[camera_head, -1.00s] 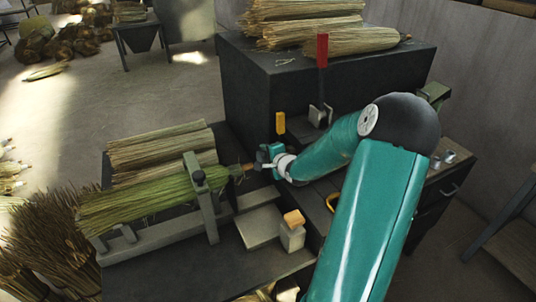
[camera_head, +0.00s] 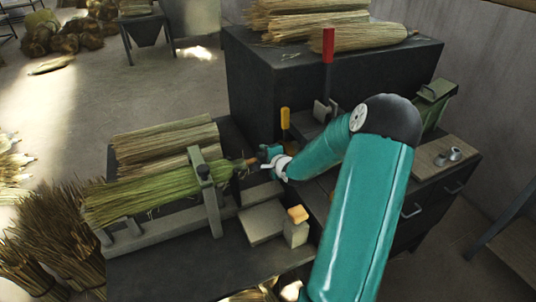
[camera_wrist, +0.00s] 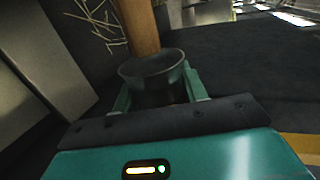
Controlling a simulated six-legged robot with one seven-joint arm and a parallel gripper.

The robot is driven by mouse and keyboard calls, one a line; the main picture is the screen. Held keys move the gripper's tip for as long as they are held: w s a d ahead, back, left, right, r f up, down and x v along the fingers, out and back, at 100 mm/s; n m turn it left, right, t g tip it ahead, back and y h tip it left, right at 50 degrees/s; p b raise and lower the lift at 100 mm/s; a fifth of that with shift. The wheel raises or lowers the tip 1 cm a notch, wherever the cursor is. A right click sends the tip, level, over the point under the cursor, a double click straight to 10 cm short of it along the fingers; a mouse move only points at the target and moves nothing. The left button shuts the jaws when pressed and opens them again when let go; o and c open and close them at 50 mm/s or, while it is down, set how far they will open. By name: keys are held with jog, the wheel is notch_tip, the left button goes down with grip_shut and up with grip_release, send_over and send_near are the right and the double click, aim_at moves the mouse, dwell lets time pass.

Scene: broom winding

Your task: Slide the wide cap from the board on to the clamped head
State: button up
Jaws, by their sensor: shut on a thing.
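My gripper (camera_head: 266,155) is shut on a dark metal cap (camera_wrist: 158,82), whose round open mouth shows in the wrist view. The clamped head (camera_head: 150,192) is a green bundle of bristles lying level in the grey clamp (camera_head: 208,190). Its wooden handle (camera_wrist: 138,28) points at the cap and meets the far rim in the wrist view. I cannot tell whether the handle end is inside the cap or just beyond it. In the head view the cap is too small to make out clearly. The board (camera_head: 430,162) lies at the right.
Two small silver caps (camera_head: 448,157) stand on the board. A yellow-handled lever (camera_head: 285,118) and a red-handled lever (camera_head: 328,45) rise behind my gripper. A block with an orange top (camera_head: 296,228) stands in front. More straw (camera_head: 165,145) lies behind the clamped head.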

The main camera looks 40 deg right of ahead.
jog(key=shift+w+a, duration=0.35)
jog(key=shift+a, duration=0.85)
jog(key=shift+w+a, duration=0.3)
jog(key=shift+a, duration=0.85)
jog(key=shift+w+a, duration=0.35)
jog(key=shift+a, duration=0.85)
jog(key=o, duration=1)
jog(key=shift+o, duration=0.2)
jog(key=shift+s, duration=0.1)
send_near(250, 163)
jog(key=shift+s+a+r, duration=0.15)
jog(key=shift+s+a, duration=0.05)
jog(key=shift+s, duration=0.2)
